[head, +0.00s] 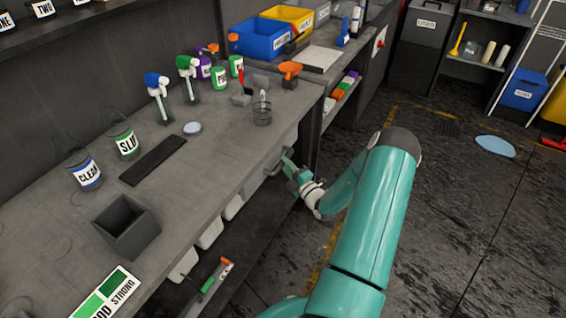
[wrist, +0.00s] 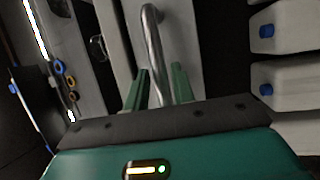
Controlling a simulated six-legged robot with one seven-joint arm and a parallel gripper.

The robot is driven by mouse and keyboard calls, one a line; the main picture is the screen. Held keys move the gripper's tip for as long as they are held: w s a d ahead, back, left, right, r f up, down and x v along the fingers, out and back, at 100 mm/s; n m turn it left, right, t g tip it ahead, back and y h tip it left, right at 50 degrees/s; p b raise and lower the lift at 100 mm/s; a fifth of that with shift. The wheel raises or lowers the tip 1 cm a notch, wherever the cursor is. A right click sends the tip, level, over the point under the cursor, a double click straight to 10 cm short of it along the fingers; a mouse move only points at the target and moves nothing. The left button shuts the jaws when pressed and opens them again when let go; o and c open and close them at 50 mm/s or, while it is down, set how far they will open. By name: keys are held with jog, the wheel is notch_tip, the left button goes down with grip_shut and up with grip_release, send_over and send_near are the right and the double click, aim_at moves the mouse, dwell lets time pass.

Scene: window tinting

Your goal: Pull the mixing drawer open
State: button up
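The bar lies nearer the right finger, with a gap at the left one. Whether a finger touches the bar, I cannot tell.
The workbench (head: 215,155) holds spray bottles, cans, a wire cup (head: 262,114) and a dark open box (head: 125,228). White bins (head: 211,232) hang under the bench, left of the drawer.

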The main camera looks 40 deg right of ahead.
jog(key=shift+w+r, duration=0.2)
jog(key=shift+w, duration=0.9)
jog(key=shift+c, duration=0.5)
grip_shut()
jog(key=shift+s+d, duration=0.1)
jog(key=s+d, duration=0.3)
jog(key=s, duration=0.7)
jog(key=s+d, duration=0.4)
jog(key=s, duration=0.6)
jog(key=shift+s, duration=0.15)
jog(key=shift+d, duration=0.1)
jog(key=shift+o, duration=0.5)
grip_release()
